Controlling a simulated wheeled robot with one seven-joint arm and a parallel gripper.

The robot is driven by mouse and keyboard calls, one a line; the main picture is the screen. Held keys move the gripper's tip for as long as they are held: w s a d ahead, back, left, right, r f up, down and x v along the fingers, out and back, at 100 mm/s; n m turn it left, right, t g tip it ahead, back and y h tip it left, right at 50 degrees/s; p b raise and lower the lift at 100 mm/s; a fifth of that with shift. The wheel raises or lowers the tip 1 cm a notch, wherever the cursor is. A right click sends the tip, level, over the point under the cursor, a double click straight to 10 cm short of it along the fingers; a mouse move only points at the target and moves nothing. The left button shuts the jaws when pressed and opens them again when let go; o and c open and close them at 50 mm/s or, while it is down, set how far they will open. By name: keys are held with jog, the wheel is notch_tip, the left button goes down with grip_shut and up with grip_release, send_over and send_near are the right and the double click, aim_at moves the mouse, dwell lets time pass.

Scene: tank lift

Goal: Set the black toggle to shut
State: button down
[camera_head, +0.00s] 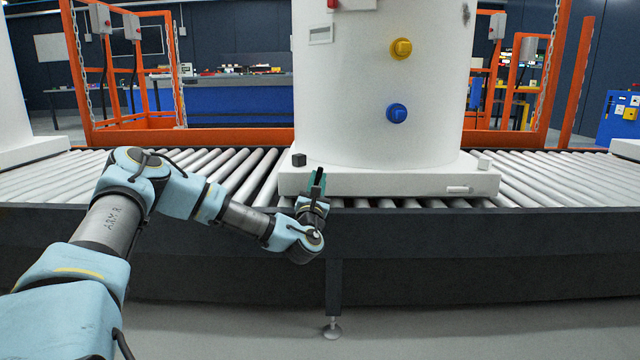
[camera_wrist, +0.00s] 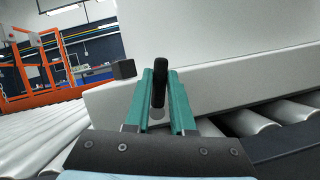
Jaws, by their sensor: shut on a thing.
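The black toggle (camera_wrist: 160,84) is a short dark lever on the front of the white tank base (camera_head: 390,183). In the wrist view it stands between the two teal fingers of my gripper (camera_wrist: 162,76), which are closed around it. In the wrist view it points up, with a paler part below it. In the head view my gripper (camera_head: 318,182) is at the left part of the base front, and the fingers largely hide the toggle.
The white tank (camera_head: 350,110) stands on its base on a roller conveyor (camera_head: 540,185). It carries a yellow knob (camera_head: 401,48) and a blue knob (camera_head: 397,113). A black block (camera_head: 299,160) sits on the base's left corner, close to my gripper. An orange frame (camera_head: 190,137) stands behind.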

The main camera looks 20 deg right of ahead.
jog(key=shift+a+n+y, duration=0.1)
jog(key=shift+n+y, duration=0.2)
jog(key=shift+n, duration=0.3)
jog(key=c, duration=0.8)
grip_release()
jog(key=shift+o, duration=0.2)
jog(key=p+v, duration=0.2)
jog(key=v, duration=0.8)
jog(key=shift+s+a+f+p, duration=0.15)
jog(key=shift+s+f+p, duration=0.1)
jog(key=shift+f+p, duration=0.1)
jog(key=shift+r, duration=0.1)
